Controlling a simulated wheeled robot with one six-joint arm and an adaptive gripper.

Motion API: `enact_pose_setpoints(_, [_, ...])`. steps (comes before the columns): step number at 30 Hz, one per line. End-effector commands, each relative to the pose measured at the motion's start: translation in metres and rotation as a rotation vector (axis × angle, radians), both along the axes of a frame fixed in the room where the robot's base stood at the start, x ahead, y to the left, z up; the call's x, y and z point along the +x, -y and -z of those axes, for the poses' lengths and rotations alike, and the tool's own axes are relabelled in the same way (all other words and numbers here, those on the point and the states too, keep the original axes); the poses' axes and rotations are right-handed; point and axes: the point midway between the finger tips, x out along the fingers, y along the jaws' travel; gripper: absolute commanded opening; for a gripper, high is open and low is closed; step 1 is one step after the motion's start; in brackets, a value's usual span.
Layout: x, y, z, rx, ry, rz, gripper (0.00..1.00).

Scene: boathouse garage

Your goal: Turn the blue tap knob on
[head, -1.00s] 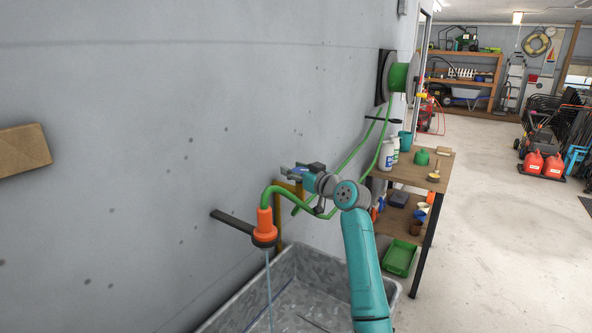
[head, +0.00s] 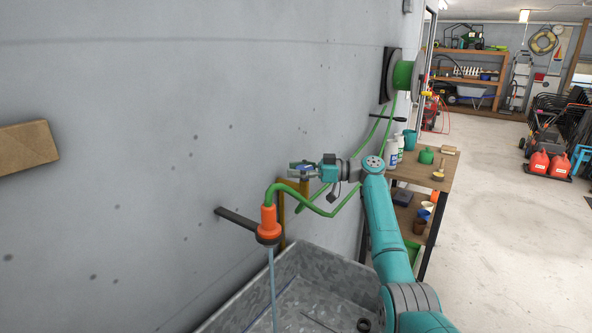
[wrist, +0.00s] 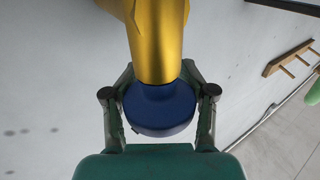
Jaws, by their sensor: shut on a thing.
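The blue tap knob (wrist: 160,108) sits at the end of a yellow-gold tap body (wrist: 157,40) in the wrist view. My gripper (wrist: 158,98) has a finger on each side of the knob and is shut on it. In the head view my gripper (head: 302,167) is at the tap near the wall, and only a little blue of the knob shows. A green hose (head: 325,212) runs to an orange nozzle (head: 268,220) on a dark wall bracket. A thin pale-blue stream (head: 272,285) hangs from the nozzle into the trough.
A grey metal trough (head: 305,262) stands below against the wall. A wooden bench (head: 437,180) with bottles and pots is beyond my arm. A green hose reel (head: 403,75) is on the wall. A wooden block (head: 25,147) juts at left.

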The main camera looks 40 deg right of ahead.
Motion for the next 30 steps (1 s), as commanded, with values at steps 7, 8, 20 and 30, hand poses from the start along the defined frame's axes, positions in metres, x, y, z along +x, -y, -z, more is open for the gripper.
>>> enact_pose_setpoints(7, [-0.0021, 0.0015, 0.0023, 0.001, -0.006, -0.101, 0.17])
enact_pose_setpoints(8, [-0.0024, 0.0014, 0.0028, 0.001, -0.007, -0.112, 0.17])
enact_pose_setpoints(20, [-0.0025, 0.0029, 0.0026, -0.003, -0.009, -0.24, 0.17])
enact_pose_setpoints(30, [-0.005, 0.0012, 0.0014, -0.002, -0.004, -0.308, 0.19])
